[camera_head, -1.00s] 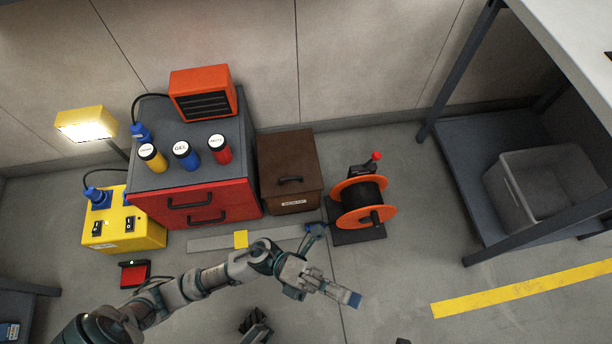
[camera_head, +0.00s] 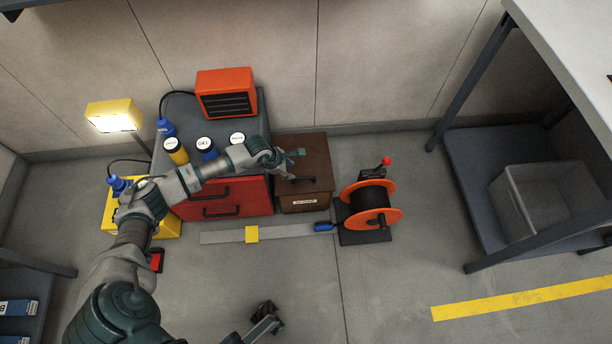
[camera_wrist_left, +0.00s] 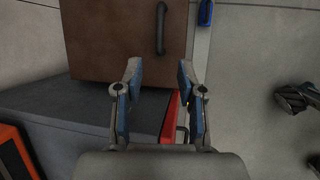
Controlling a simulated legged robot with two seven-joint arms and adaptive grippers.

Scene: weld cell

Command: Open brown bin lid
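The brown bin (camera_head: 304,204) stands on the floor between the red drawer cabinet and the cable reel. Its lid (camera_head: 318,152) is shut, with a dark handle (camera_head: 302,179) near the front edge. In the left wrist view the lid (camera_wrist_left: 115,40) is at the top, with the handle (camera_wrist_left: 160,28) upright beyond the fingertips. My left gripper (camera_head: 298,153) is over the lid, apart from the handle. In the left wrist view my left gripper (camera_wrist_left: 158,76) is open, with nothing between its blue-padded fingers. My right gripper (camera_head: 264,318) is low at the bottom; its finger state is unclear.
The red cabinet (camera_head: 230,197) with an orange heater (camera_head: 226,93) and bottles stands left of the bin. An orange cable reel (camera_head: 370,205) stands close on the right. A metal strip (camera_head: 285,233) lies in front. Floor beyond it is clear.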

